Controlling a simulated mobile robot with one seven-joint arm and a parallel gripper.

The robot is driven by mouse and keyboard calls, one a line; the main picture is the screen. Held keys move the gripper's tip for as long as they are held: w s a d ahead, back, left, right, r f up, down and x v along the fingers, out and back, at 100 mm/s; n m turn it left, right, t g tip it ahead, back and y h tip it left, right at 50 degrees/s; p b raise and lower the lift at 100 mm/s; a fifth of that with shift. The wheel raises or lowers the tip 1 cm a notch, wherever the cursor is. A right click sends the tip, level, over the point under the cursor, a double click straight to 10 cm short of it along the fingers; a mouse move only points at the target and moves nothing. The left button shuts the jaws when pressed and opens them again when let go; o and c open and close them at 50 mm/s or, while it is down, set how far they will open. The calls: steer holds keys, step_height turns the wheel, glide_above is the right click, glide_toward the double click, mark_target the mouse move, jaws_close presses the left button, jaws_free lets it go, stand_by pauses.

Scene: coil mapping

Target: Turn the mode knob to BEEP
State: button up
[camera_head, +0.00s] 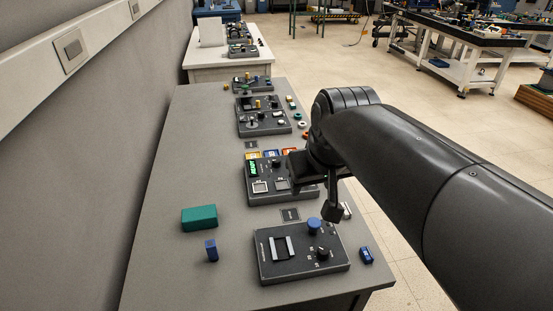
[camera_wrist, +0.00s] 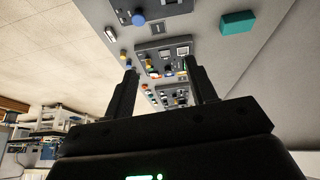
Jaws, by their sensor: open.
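The nearest dark panel (camera_head: 272,272) lies on the grey table. A small dark knob (camera_head: 322,253) with pale marks around it sits on its right side; it may be the mode knob, but the labels are too small to read. A blue round knob (camera_head: 314,225) sits behind it, also seen at the top of the wrist view (camera_wrist: 138,19). My gripper (camera_head: 333,211) hangs above and behind this panel, apart from it. In the wrist view its two fingers are spread and empty (camera_wrist: 161,67). I cannot tell the dark knob's setting.
A green block (camera_head: 199,218) and a small blue block (camera_head: 211,251) stand left of the panel. Another blue block (camera_head: 366,255) is at its right. A second panel (camera_head: 262,198) with a green display lies behind, partly hidden by my arm. The table's left side is clear beside the wall.

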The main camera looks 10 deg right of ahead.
steer(key=w+r+n+g, duration=0.1)
steer(key=w+r, duration=0.2)
steer(key=w, duration=1.1)
steer(key=n+g, duration=0.4)
glide_above(276, 160)
step_height(276, 160, down, 22)
step_height(276, 160, down, 10)
steer(key=shift+d+r, duration=0.1)
steer(key=c, duration=1)
